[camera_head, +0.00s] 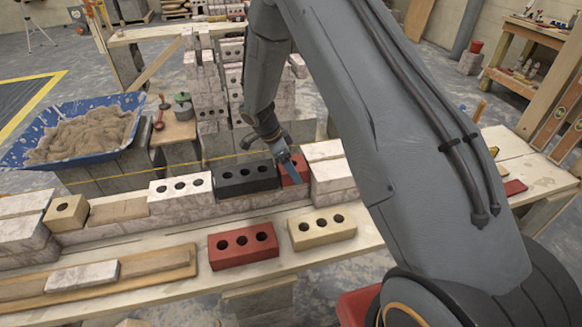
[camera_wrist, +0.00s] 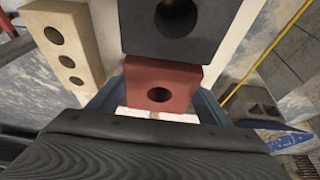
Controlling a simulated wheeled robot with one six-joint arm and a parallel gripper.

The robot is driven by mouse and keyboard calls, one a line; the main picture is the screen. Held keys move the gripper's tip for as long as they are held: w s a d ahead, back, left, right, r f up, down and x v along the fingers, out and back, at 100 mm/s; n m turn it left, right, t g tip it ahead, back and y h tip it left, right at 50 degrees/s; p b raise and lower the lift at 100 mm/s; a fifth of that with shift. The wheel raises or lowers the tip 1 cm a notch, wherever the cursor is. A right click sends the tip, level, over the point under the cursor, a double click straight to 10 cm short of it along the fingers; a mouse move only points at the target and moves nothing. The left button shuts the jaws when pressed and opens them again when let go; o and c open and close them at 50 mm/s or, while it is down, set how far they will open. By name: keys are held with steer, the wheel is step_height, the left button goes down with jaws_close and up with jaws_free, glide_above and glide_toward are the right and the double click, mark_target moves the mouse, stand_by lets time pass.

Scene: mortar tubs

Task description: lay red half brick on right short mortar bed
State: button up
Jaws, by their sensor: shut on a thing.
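The red half brick (camera_head: 296,167) is at the right end of the wall's brick row, between the dark brick (camera_head: 246,178) and the raised white bricks (camera_head: 333,177). My gripper (camera_head: 288,174) is shut on it, one finger along its near side. In the wrist view the red half brick (camera_wrist: 160,84) sits between both fingers (camera_wrist: 157,98), with the dark brick (camera_wrist: 178,30) close beyond it. Its top looks about level with the dark brick. The right short mortar bed is hidden under it, and I cannot tell whether they touch.
A white holed brick (camera_head: 181,189), a brown mortar bed (camera_head: 118,209) and a tan half brick (camera_head: 66,214) continue the row leftward. A red brick (camera_head: 243,245) and a cream brick (camera_head: 321,228) lie on the bench in front. A blue tub (camera_head: 75,132) stands behind left.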

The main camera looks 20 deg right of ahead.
steer(key=o, duration=1.9)
steer(key=b+v, duration=0.2)
steer(key=v, duration=0.9)
steer(key=shift+s+d+r+n+t+y, duration=0.1)
steer(key=shift+s+d+r+n+y, duration=0.75)
steer(key=shift+s+n, duration=2.9)
steer(key=shift+s+d+r+n+t+y, duration=0.1)
steer(key=shift+s+d+r+n+y, duration=0.75)
steer(key=shift+s+n, duration=2.95)
steer(key=shift+s+d+r+n+t+y, duration=0.1)
steer(key=shift+s+d+r+n+y, duration=0.8)
steer(key=shift+s, duration=5.1)
steer(key=shift+a+r+n+h, duration=0.3)
steer(key=shift+a+n+h, duration=0.1)
steer(key=shift+a+n, duration=0.2)
